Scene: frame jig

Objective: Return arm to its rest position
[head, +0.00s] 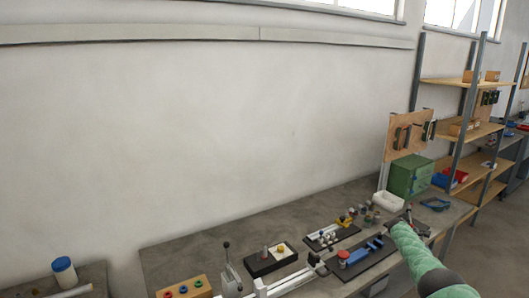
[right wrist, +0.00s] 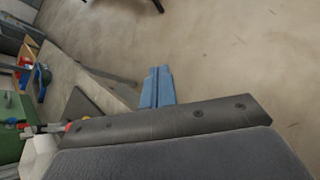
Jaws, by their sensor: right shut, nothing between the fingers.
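My right arm, in a green sleeve, comes in from the lower right of the head view over the bench's right end. Its dark gripper (head: 411,222) is small there and its fingertips are hard to make out. In the right wrist view the blue fingers of my right gripper (right wrist: 157,74) are together, with nothing between them, and the floor shows beyond them. My left arm and gripper are not in view.
The workbench (head: 190,255) carries a black board with a blue clamp (head: 357,256), a black block (head: 270,261), a wooden block with coloured rings (head: 184,288) and a white bin (head: 387,201). A green cabinet (head: 409,176) and shelves (head: 470,130) stand right.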

